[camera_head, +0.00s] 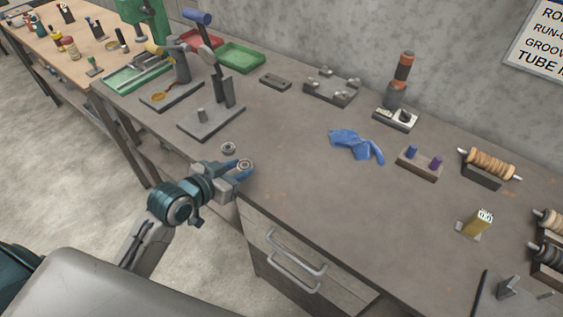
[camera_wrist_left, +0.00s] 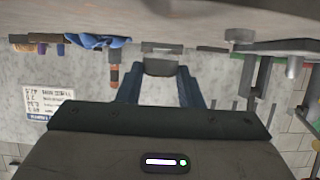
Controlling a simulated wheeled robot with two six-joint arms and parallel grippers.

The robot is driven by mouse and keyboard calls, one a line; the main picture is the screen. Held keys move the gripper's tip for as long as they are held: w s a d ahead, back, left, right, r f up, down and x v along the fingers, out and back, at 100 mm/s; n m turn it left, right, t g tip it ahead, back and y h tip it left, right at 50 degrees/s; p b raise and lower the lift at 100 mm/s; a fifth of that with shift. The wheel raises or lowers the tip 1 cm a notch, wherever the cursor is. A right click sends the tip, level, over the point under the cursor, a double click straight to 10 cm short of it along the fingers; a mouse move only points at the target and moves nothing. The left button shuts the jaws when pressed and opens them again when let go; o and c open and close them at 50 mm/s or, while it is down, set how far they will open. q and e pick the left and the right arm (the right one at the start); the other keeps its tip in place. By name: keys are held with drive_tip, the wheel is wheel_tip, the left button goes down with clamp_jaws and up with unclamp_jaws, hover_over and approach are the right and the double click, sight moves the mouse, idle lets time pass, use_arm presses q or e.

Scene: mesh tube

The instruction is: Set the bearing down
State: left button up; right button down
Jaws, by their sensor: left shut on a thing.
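My left gripper (camera_head: 243,168) is shut on a steel ring-shaped bearing (camera_head: 245,165) at the front edge of the grey bench (camera_head: 300,205). In the left wrist view, which is upside down, the bearing (camera_wrist_left: 160,67) sits between the two blue fingers and looks apart from the bench top. The exact height of the gap is hard to tell. A second similar bearing (camera_head: 229,148) lies on the bench just behind and left of the gripper. My right gripper is not in view.
A press-like stand (camera_head: 212,118) on a flat plate is behind the gripper. Trays, including a green one (camera_head: 241,57), are farther back. A blue glove (camera_head: 355,145) and a block with two pegs (camera_head: 419,164) lie to the right. Bench space right of the gripper is clear.

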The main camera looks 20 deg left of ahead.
use_arm(q)
drive_tip(key=p, duration=0.3)
hover_over(281, 170)
drive_tip(key=shift+w+f, duration=0.1)
drive_tip(key=shift+f, duration=0.4)
wheel_tip(281, 170, down, 3)
drive_tip(key=shift+p, duration=0.6)
drive_tip(key=shift+f, duration=0.3)
drive_tip(key=shift+f, duration=0.15)
drive_tip(key=o, duration=1.1)
drive_tip(key=shift+c, duration=0.2)
